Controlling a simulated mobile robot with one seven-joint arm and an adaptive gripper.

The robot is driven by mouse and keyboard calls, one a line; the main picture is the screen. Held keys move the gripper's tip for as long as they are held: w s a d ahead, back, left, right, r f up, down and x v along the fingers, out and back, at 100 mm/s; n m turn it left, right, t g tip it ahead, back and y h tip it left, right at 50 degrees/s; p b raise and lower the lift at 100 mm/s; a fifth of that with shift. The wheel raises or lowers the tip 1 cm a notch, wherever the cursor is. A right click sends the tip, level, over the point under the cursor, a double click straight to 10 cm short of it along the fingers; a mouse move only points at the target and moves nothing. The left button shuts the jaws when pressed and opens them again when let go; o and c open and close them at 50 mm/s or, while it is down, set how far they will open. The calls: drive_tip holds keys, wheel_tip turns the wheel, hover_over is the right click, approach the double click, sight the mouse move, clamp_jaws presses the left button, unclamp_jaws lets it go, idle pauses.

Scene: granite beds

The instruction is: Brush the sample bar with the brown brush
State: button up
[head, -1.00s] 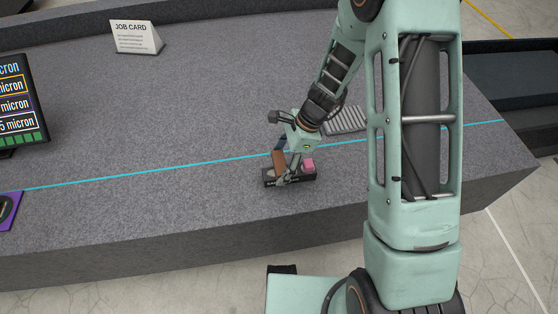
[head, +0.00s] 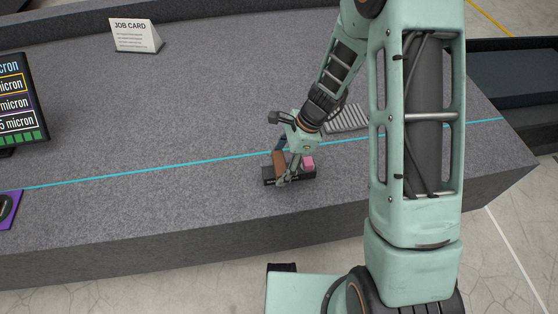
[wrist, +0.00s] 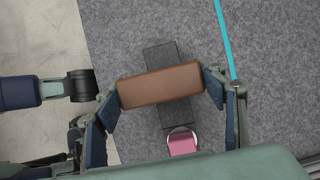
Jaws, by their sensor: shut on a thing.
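My gripper (head: 287,168) is shut on the brown brush (wrist: 160,86), a plain brown block gripped at its two ends between the blue finger pads. The brush also shows in the head view (head: 279,158). It is right over a dark, lettered bar (head: 306,176) near the front of the bench. The dark bar (wrist: 160,55) passes crosswise under the brush in the wrist view. I cannot tell whether the two touch, or whether this bar is the sample bar. A pink block (head: 308,162) is at the bar's right end, beside my gripper; it also shows in the wrist view (wrist: 182,143).
A grey ribbed piece (head: 347,119) lies just behind my gripper. A cyan line (head: 130,173) crosses the granite bench (head: 200,110). A job card (head: 136,36), a screen (head: 18,100) and a purple mat (head: 10,212) are on the left. The bench middle is clear.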

drive_tip(key=shift+s+d+f, duration=0.1)
drive_tip(key=shift+s, duration=0.2)
drive_tip(key=shift+w+a+p, duration=0.15)
drive_tip(key=shift+w+p, duration=0.1)
drive_tip(key=shift+w, duration=0.35)
drive_tip(key=shift+w+a+p, duration=0.15)
drive_tip(key=shift+w+p, duration=0.1)
drive_tip(key=shift+w, duration=0.3)
drive_tip(key=shift+s+d+r, duration=0.1)
drive_tip(key=shift+s+d, duration=0.05)
drive_tip(key=shift+s, duration=0.4)
drive_tip(key=shift+s+d+r, duration=0.1)
drive_tip(key=shift+s+d, duration=0.05)
drive_tip(key=shift+s, duration=0.4)
drive_tip(key=shift+w+a, duration=0.15)
drive_tip(key=shift+w, duration=0.45)
drive_tip(key=shift+w+a, duration=0.15)
drive_tip(key=shift+w, duration=0.4)
drive_tip(key=shift+p, duration=0.3)
drive_tip(key=shift+r+p, duration=0.75)
drive_tip(key=shift+r, duration=0.15)
drive_tip(key=shift+s, duration=0.1)
